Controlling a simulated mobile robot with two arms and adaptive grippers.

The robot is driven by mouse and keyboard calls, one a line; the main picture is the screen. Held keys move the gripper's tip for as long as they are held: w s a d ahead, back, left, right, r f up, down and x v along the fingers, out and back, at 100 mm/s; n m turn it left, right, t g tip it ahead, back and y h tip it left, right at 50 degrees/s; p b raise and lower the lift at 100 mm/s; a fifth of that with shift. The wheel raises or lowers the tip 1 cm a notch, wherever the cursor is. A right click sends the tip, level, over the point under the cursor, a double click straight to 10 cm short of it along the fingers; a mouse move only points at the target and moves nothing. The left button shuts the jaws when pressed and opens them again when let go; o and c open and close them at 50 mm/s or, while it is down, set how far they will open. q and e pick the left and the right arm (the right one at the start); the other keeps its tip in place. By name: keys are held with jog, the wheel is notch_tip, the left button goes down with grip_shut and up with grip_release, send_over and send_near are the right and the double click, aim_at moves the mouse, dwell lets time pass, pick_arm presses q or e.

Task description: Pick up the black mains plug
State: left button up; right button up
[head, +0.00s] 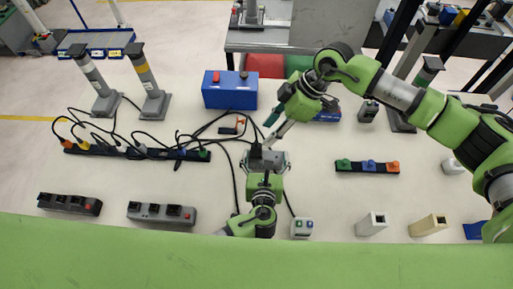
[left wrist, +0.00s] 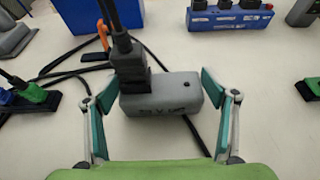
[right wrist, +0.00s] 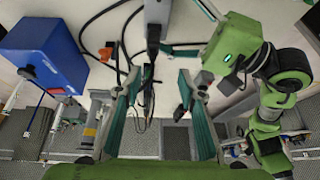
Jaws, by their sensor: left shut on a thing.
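The black mains plug (left wrist: 130,65) stands upright in the left end of a grey socket box (left wrist: 165,95), its cable rising from the top. In the head view the plug (head: 256,151) sits just above my left gripper (head: 266,163). My left gripper (left wrist: 158,97) is shut on the grey box, one finger at each end. My right gripper (head: 277,134) comes down from the upper right, close beside the plug. In the right wrist view my right gripper (right wrist: 160,98) is open, with the plug (right wrist: 153,38) beyond its fingertips and dark cables between the fingers.
A blue box (head: 229,90) stands behind. A black power strip (head: 135,151) with several plugs and tangled cables lies left. Another strip (head: 367,167) with coloured plugs lies right. A small white box (head: 302,228) stands at the front.

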aim_at(259, 143)
jog(key=shift+t+h, duration=0.3)
jog(key=shift+h, duration=0.2)
jog(key=x, duration=0.4)
jog(key=w+x, duration=0.1)
jog(key=x, duration=0.1)
jog(key=shift+a+r, duration=0.1)
jog(key=shift+a, duration=0.15)
jog(key=shift+d+x, duration=0.2)
jog(key=shift+x, duration=1.15)
jog(key=shift+d+x, duration=0.15)
jog(key=shift+x, duration=1.15)
grip_shut()
